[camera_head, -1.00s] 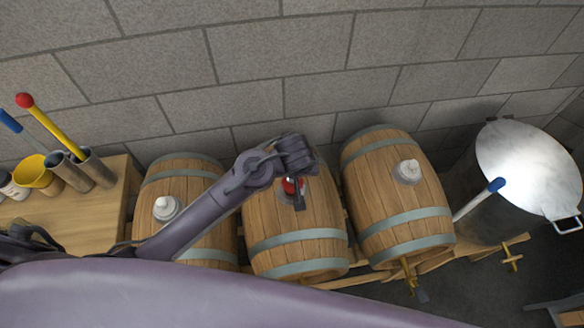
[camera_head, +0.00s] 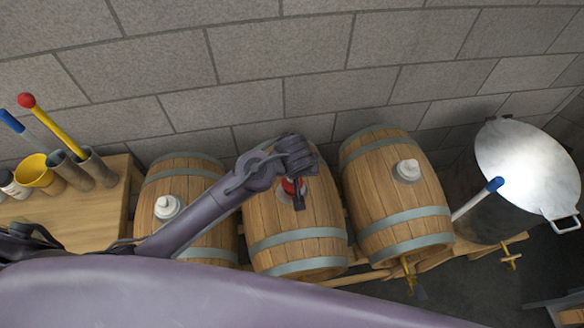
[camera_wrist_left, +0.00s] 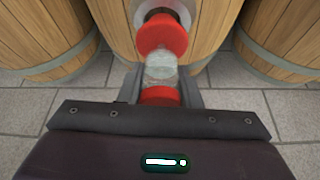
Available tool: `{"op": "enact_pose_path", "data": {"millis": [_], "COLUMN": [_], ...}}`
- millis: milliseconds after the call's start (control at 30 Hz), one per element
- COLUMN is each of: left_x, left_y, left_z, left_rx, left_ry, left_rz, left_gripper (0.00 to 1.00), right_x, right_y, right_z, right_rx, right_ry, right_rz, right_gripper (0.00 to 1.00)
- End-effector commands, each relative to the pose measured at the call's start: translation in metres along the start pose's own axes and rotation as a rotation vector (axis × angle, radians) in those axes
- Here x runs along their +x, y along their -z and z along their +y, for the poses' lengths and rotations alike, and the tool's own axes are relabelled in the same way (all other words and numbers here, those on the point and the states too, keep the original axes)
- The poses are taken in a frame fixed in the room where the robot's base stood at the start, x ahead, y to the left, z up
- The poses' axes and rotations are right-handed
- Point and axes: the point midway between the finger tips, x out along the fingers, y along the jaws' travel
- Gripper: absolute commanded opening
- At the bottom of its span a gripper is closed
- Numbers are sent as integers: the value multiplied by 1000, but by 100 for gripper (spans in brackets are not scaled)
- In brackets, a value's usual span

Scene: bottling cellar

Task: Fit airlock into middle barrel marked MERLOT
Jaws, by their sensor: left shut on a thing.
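The middle barrel (camera_head: 290,232) lies on its side between two others; its MERLOT marking cannot be read here. My left gripper (camera_head: 297,196) is over its upper side, shut on the airlock (camera_head: 291,187), of which a bit of red shows. In the left wrist view the airlock (camera_wrist_left: 160,66) is clear in the middle with red ends, held between the fingers of the left gripper (camera_wrist_left: 162,84). Its far red end is against or just in front of a pale ring with a dark hole (camera_wrist_left: 155,14) on the barrel (camera_wrist_left: 115,22). I cannot tell whether it is seated. My right gripper is not in view.
The left barrel (camera_head: 160,235) and right barrel (camera_head: 400,205) each carry a white fitting. A wooden table (camera_head: 100,215) with a yellow cup (camera_head: 36,175) and metal tubes stands at left. A large steel pot (camera_head: 535,170) stands at right. A block wall is behind.

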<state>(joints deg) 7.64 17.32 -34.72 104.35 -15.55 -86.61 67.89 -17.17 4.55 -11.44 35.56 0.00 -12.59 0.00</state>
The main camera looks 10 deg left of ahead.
Motion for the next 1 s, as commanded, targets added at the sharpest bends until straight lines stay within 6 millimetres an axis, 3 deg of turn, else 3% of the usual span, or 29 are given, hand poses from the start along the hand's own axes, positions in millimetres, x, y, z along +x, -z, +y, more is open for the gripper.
{"op": "enact_pose_path", "data": {"millis": [1000], "left_x": [11], "left_y": [-4], "left_z": [0], "left_rx": [-1], "left_ry": [0], "left_rz": [1], "left_gripper": [8], "right_x": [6], "right_y": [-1], "right_z": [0], "right_rx": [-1], "right_ry": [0], "right_rz": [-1], "right_gripper": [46]}}
